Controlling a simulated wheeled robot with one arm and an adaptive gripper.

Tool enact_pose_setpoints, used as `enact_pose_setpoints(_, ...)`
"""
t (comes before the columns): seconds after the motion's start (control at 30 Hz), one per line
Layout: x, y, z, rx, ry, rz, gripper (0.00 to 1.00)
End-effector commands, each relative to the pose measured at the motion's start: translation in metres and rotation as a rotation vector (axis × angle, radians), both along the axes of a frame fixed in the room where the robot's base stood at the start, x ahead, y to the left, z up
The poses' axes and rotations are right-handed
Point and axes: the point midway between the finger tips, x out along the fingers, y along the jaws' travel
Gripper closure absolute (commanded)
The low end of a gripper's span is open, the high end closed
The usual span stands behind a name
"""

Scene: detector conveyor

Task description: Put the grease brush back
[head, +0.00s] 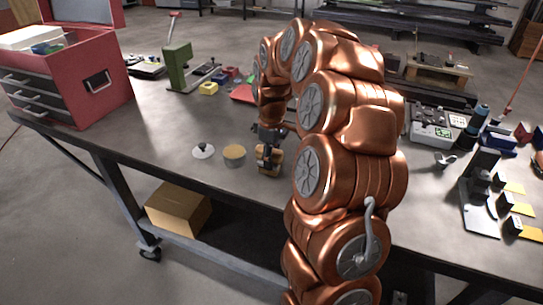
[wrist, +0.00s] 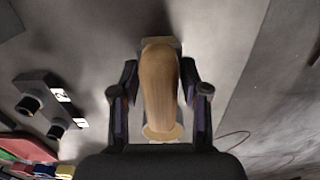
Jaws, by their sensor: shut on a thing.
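My gripper (head: 268,165) is low over the workbench's front part, with its jaws closed around the grease brush (head: 275,160). In the wrist view the brush's rounded wooden handle (wrist: 160,85) lies between the two fingers of my gripper (wrist: 160,105). The bristles cannot be made out clearly. An open round tin (head: 234,155) with a tan top surface stands just left of my gripper in the head view. A pale round lid with a dark knob (head: 203,151) lies left of the tin. I cannot tell whether the brush touches the bench.
A red tool chest (head: 75,80) stands at the bench's left end. A green stand (head: 179,66) and small coloured blocks are behind. Black stands with yellow cards (head: 490,200) and instruments (head: 432,133) crowd the right. The bench left of the lid is clear.

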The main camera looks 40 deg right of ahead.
Motion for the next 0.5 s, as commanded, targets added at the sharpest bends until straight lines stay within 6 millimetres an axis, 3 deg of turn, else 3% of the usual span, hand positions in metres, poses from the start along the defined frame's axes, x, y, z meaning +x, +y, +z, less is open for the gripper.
enact_pose_setpoints(0.2, -0.0001, 0.0003, -0.0045, 0.001, 0.001, 0.0, 0.93)
enact_pose_setpoints(0.23, -0.0001, 0.0003, -0.0035, 0.0, 0.0, 0.0, 0.52)
enact_pose_setpoints(0.43, -0.0001, 0.0003, -0.0031, 0.001, 0.001, 0.0, 0.31)
enact_pose_setpoints(0.5, -0.0001, 0.0003, -0.0031, 0.0, 0.001, 0.0, 0.3)
